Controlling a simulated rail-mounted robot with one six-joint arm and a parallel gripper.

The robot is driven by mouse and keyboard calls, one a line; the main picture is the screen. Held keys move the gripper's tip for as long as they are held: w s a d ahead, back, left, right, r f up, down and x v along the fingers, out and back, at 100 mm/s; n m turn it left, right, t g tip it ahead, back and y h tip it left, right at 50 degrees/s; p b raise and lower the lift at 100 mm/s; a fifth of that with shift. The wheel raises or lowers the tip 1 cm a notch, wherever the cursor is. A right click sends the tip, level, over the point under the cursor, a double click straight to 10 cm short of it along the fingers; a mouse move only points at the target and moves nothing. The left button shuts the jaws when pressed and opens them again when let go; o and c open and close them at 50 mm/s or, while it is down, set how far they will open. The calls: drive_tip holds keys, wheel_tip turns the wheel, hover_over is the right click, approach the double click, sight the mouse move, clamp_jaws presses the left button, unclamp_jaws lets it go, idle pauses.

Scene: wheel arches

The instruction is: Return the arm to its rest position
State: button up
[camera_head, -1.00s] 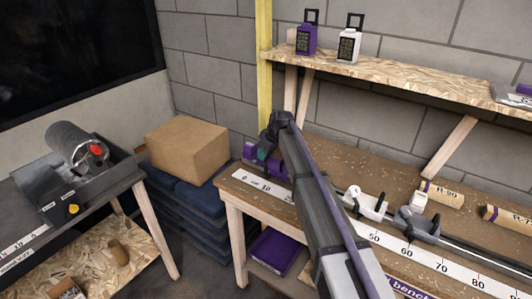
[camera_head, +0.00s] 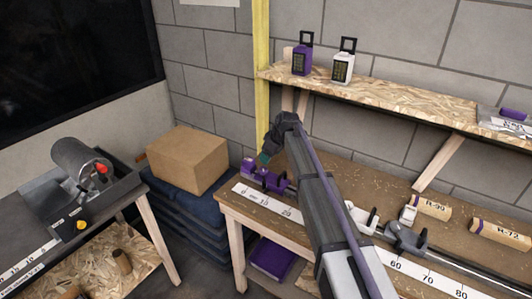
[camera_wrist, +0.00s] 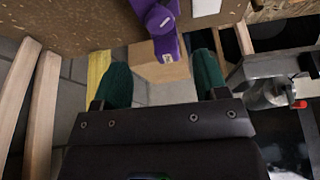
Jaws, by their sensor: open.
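My arm reaches from the bottom of the head view up over the near end of the workbench. My gripper (camera_head: 266,158) is at its far end, pointing down and partly hidden by the wrist. In the wrist view my gripper (camera_wrist: 161,68) shows two green fingers spread apart with nothing between them. A purple bench fixture (camera_head: 266,178) stands below the gripper by the low end of the ruler. A purple part (camera_wrist: 160,25) also shows ahead of the fingers in the wrist view.
A shelf (camera_head: 390,95) with a purple device (camera_head: 302,55) and a white device (camera_head: 343,63) overhangs the bench. A yellow post (camera_head: 261,80) stands behind the gripper. A grey machine (camera_head: 85,180) is on the left table.

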drive_tip(key=s+d+m+g+h, duration=0.1)
drive_tip(key=s+d+m, duration=0.2)
drive_tip(key=s, duration=0.9)
drive_tip(key=s+d+m+g+h, duration=0.1)
drive_tip(key=s+d+m, duration=0.3)
drive_tip(key=s, duration=0.9)
drive_tip(key=s+d+m+h, duration=0.1)
drive_tip(key=s+d+m, duration=0.2)
drive_tip(key=s+d, duration=0.6)
drive_tip(key=s, duration=0.3)
drive_tip(key=shift+s+r+m+g+h, duration=0.2)
drive_tip(key=shift+s+m+g+h, duration=0.1)
drive_tip(key=shift+g, duration=0.1)
drive_tip(key=shift+r, duration=0.1)
